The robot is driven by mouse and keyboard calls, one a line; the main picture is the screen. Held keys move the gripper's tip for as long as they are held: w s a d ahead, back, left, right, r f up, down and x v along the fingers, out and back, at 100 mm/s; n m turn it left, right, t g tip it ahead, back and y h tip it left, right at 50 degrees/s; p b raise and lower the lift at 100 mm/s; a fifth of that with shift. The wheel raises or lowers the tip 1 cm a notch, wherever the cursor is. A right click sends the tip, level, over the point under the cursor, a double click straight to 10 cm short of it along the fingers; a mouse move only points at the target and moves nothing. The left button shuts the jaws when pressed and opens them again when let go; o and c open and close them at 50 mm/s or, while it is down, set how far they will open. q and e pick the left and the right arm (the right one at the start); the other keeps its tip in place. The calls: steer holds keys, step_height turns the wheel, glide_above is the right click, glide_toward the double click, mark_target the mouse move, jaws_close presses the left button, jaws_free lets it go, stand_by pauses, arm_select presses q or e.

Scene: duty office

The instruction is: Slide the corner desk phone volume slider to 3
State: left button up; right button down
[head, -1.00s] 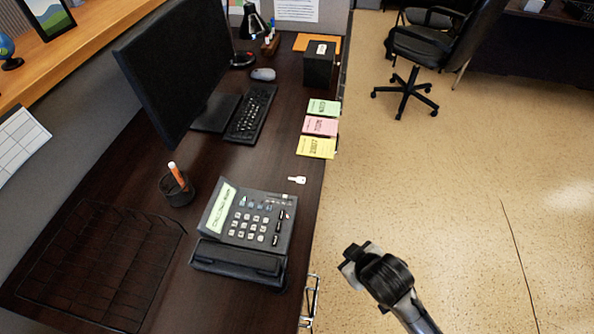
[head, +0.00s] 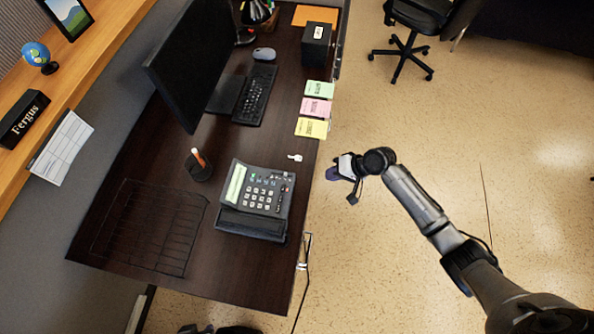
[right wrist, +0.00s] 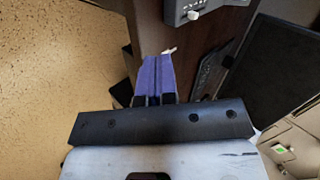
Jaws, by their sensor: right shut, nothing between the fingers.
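The grey desk phone (head: 264,190) sits on the dark desk near its right edge, with its handset along the near side. In the right wrist view a corner of the phone (right wrist: 207,8) shows at the top, with a small white knob (right wrist: 191,15) on its face. I cannot read any setting marks there. My right gripper (head: 333,173) is off the desk's right edge, to the right of the phone and apart from it. Its purple fingers (right wrist: 158,74) are shut with nothing between them. I cannot make out my left gripper.
A white key (head: 295,157) lies on the desk beyond the phone. Sticky notes (head: 317,108), a keyboard (head: 255,95), a monitor (head: 192,65) and a pen cup (head: 198,168) stand farther off. A wire tray (head: 150,228) is left of the phone. Open floor lies right.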

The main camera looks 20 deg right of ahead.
mark_target(287, 175)
steer(key=w+a+f, duration=0.1)
steer(key=a+f, duration=0.1)
steer(key=w+a+f+m+b, duration=0.1)
steer(key=w+a+f, duration=0.1)
steer(key=w+a+f+m+b, duration=0.1)
steer(key=w+a+f, duration=0.1)
steer(key=shift+w+a+t, duration=0.15)
steer(key=shift+a+t, duration=0.1)
steer(key=shift+t, duration=0.05)
steer(key=shift+w+a+r, duration=0.15)
steer(key=shift+w+a, duration=0.45)
steer(key=shift+a, duration=0.3)
steer(key=shift+w+a, duration=0.35)
steer(key=shift+a, duration=0.15)
steer(key=shift+w+a, duration=0.1)
steer(key=shift+a, duration=0.1)
